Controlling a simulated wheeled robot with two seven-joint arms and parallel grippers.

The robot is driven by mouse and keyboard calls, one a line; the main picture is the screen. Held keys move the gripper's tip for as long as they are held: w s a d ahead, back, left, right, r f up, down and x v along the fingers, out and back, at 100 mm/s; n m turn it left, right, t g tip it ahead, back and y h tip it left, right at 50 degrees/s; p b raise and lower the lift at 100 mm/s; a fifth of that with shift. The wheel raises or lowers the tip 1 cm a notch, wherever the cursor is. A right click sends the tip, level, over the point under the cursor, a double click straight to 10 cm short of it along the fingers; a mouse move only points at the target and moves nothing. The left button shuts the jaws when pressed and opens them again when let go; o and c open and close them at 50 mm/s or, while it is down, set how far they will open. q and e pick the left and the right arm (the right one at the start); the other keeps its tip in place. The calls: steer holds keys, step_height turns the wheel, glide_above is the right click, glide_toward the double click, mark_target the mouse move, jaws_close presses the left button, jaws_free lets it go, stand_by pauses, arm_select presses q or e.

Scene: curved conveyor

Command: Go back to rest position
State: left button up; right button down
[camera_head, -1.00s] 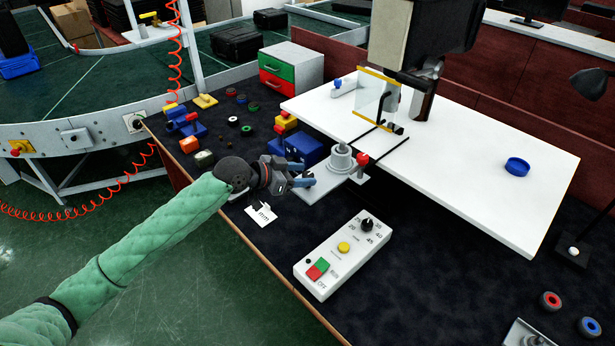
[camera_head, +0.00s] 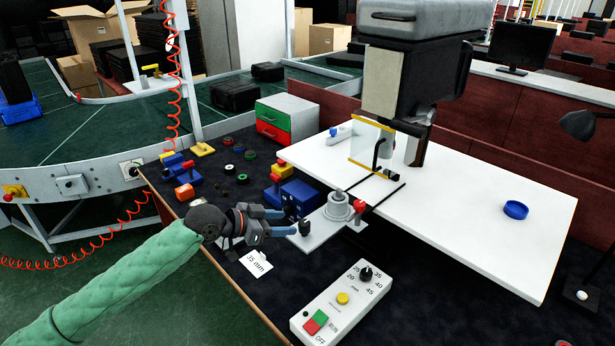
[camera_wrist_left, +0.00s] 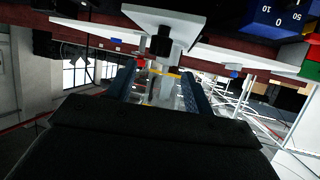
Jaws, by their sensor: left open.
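My left arm, in a green sleeve, reaches in from the lower left in the head view. My left gripper (camera_head: 285,221) is open, with its blue-grey fingers pointing right, beside a metal machine base plate (camera_head: 318,238). Nothing shows held between the fingers. In the left wrist view the two fingers of the left gripper (camera_wrist_left: 158,78) stand apart, with the machine's plate and table edge beyond them. My right gripper is in neither view.
A blue block (camera_head: 298,196) lies just behind the gripper. A control box (camera_head: 340,302) stands in front, and a white card (camera_head: 256,263) lies below the gripper. A conveyor (camera_head: 60,135) curves behind at left.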

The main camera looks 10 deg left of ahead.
arm_select(q)
steer(key=s+d+f+n+g+y, duration=0.15)
steer(key=s+d+f+y, duration=0.25)
steer(key=s+f, duration=1)
steer(key=s+a+f+n+g+y, duration=0.1)
steer(key=s+a+f+n+y, duration=0.15)
steer(key=s, duration=0.45)
steer(key=s+a+f+n+g+y, duration=0.1)
steer(key=s+a+f+n+y, duration=0.1)
steer(key=s+f, duration=0.35)
steer(key=s+a+f+n+g+y, duration=0.2)
steer(key=s, duration=0.6)
steer(key=s+d+x, duration=0.1)
steer(key=s+x, duration=0.1)
steer(key=x, duration=0.9)
steer(key=s+f+x, duration=0.1)
steer(key=s+x, duration=0.1)
steer(key=x, duration=0.9)
steer(key=s+f, duration=0.3)
steer(key=f, duration=0.9)
steer(key=s+f+g, duration=0.1)
steer(key=s+f, duration=0.3)
steer(key=f, duration=0.8)
steer(key=shift+d, duration=0.4)
